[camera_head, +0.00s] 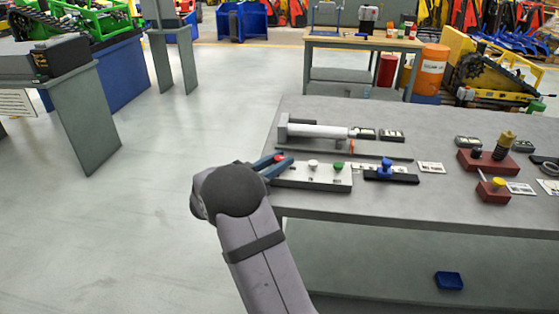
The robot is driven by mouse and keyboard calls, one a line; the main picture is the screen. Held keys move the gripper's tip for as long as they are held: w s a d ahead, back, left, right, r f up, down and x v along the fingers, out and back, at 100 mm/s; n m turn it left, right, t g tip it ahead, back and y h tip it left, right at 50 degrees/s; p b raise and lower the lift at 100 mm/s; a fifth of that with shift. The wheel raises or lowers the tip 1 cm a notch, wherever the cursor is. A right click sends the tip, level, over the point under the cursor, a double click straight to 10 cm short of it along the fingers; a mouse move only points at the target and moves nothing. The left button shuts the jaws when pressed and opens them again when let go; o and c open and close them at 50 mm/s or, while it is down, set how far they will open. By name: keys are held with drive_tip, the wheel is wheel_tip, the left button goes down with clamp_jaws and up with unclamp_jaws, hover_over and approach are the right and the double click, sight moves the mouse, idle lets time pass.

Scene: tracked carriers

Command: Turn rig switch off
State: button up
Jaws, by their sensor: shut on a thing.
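A white switch panel (318,178) lies along the left front edge of the grey workbench. It carries a white knob (313,165), a green knob (338,167) and, at its left end, a red knob (279,158). My gripper (277,161) reaches over this left end from the left. Its jaws are closed around the red knob, whose top shows between them. The jaws and my arm hide the panel's left end. No label is readable, so I cannot tell which knob is the rig switch or its position.
A grey cylinder rig (316,130) lies behind the panel. A blue knob on a black rail (386,172) is to its right. Red blocks (493,191) with yellow and brass fittings stand farther right.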

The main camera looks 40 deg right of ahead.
sight(280, 158)
drive_tip(key=shift+g, duration=0.3)
drive_tip(key=shift+m+g+p, duration=0.65)
drive_tip(key=shift+m+g, duration=1.15)
drive_tip(key=shift+g, duration=0.7)
drive_tip(key=shift+f+m+g, duration=0.1)
drive_tip(key=shift+m+g, duration=0.6)
drive_tip(key=shift+g, duration=0.4)
drive_tip(key=shift+m+g+y+b, duration=0.6)
drive_tip(key=shift+m+g+y, duration=0.4)
drive_tip(key=shift+g, duration=0.6)
drive_tip(key=o, duration=1.1)
drive_tip(key=shift+c, duration=0.2)
wheel_tip(280, 158, up, 10)
drive_tip(key=shift+r+p, duration=0.1)
drive_tip(key=shift+p, duration=0.55)
